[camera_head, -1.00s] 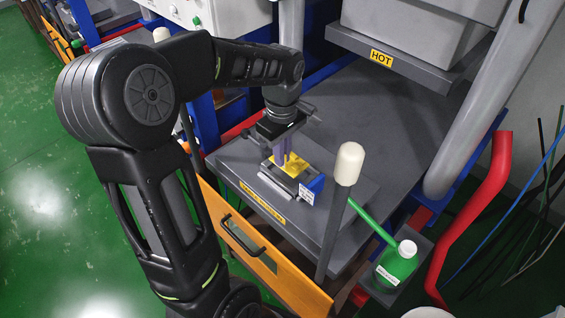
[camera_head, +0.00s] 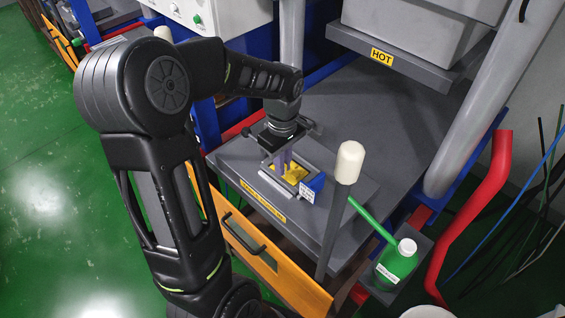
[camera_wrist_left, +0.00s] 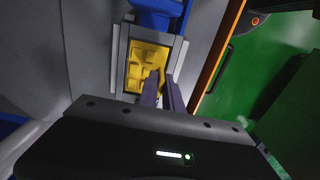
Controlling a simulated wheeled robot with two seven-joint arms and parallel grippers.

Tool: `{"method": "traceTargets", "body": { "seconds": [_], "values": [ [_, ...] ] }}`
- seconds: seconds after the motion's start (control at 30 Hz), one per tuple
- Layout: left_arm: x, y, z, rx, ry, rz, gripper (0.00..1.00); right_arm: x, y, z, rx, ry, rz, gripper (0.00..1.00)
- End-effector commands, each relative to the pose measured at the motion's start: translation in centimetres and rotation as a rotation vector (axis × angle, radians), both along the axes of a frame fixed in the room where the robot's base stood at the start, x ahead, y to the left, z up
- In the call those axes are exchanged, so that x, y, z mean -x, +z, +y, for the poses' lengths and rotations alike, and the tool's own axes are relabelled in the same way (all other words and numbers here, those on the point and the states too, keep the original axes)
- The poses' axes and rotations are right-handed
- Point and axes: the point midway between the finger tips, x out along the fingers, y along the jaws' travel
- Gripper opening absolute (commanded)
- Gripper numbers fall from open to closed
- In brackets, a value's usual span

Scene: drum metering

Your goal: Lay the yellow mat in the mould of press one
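The yellow mat (camera_head: 291,172) is at the grey rectangular mould (camera_head: 299,187) on the lower plate of the press. In the left wrist view the mat (camera_wrist_left: 142,66) lies within the mould's rim, with a lumpy surface, and its near edge rises between the fingers. My left gripper (camera_head: 280,172) points down over the mould, its purplish fingers close together with a piece of the mat between them. In the left wrist view the fingers (camera_wrist_left: 163,88) are at the mould's right near corner. The fingertips partly hide the mat. My right gripper is not in view.
A blue block with a white label (camera_head: 313,188) adjoins the mould. A white-capped post (camera_head: 349,165) and a green bottle (camera_head: 397,263) stand at the front right. The upper plate marked HOT (camera_head: 382,57) hangs above the rear. The plate behind the mould is clear.

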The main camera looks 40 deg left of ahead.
Motion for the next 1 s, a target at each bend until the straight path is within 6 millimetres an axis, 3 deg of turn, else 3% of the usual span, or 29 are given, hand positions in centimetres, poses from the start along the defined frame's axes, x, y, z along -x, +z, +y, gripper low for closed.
{"method": "traceTargets", "body": {
  "seconds": [0.2, 0.63, 0.77, 1.0],
  "values": [
    [0.0, 0.0, 0.0, 0.000, 0.000, 0.000, 0.28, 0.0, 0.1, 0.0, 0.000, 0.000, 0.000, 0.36],
    [-0.1, 0.9, 0.0, -0.001, 0.000, -0.002, 0.28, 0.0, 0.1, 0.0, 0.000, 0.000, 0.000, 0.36],
    [-0.1, 2.7, 0.0, -0.002, 0.000, -0.005, 0.28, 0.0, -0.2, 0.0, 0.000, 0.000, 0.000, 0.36],
    [-0.1, 7.6, 0.0, -0.001, -0.001, -0.006, 0.28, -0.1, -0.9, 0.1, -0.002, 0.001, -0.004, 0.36]
  ]
}}
